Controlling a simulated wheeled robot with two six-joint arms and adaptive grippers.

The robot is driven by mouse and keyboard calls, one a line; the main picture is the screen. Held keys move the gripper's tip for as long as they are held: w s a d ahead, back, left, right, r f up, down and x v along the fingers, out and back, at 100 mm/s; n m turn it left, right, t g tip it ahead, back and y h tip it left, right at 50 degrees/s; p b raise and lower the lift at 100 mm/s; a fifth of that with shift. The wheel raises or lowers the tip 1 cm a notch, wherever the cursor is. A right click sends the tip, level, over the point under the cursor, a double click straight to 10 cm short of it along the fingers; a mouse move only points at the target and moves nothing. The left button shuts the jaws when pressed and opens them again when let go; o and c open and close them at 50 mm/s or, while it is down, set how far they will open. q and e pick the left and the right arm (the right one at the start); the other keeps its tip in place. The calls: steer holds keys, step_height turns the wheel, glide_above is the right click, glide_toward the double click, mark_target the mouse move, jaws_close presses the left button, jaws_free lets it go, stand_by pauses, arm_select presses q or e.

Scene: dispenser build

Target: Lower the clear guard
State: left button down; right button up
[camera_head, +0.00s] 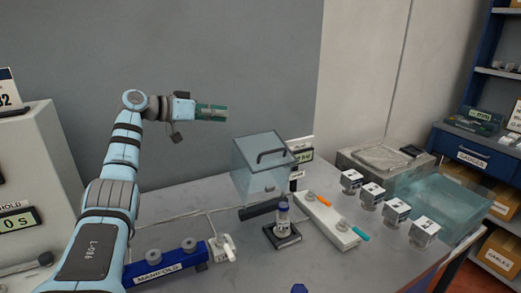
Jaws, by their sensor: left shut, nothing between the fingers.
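The clear guard (252,180) is a see-through box with a dark handle (272,155) on its top. It sits at the back middle of the table, behind and above a small vial (283,216) on a dark square base (283,238). The vial shows in front of the guard, uncovered. I cannot tell how the guard is supported. My left gripper (212,112) is in the air, up and to the left of the guard, pointing right and apart from it. It is shut and empty. My right gripper is out of view.
A blue manifold (165,264) lies at the front left. A white rack (325,221) with orange and teal pieces stands right of the vial. Several white labelled boxes (396,212) stand before a clear bin (450,205). A grey device (385,158) stands behind.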

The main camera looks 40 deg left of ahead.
arm_select(q)
step_height(320, 180, down, 3)
steer(key=s+n+h, duration=0.2)
steer(key=n+h, duration=0.1)
steer(key=n, duration=0.1)
steer(key=n+g+h+p, duration=0.1)
steer(key=n+h+p, duration=0.1)
glide_above(258, 152)
steer(key=a, duration=0.3)
steer(key=shift+w+d+f, duration=0.15)
steer(key=shift+w+f, duration=0.1)
steer(key=shift+w, duration=0.1)
steer(key=d, duration=0.1)
steer(key=f, duration=0.1)
steer(key=d, duration=0.1)
steer(key=shift+s+d+f, duration=0.25)
steer(key=shift+d, duration=0.05)
steer(key=shift+s+d+f, duration=0.3)
steer(key=shift+s+d, duration=0.15)
steer(key=shift+d, duration=0.05)
steer(key=shift+w, duration=0.1)
steer(key=shift+d, duration=0.2)
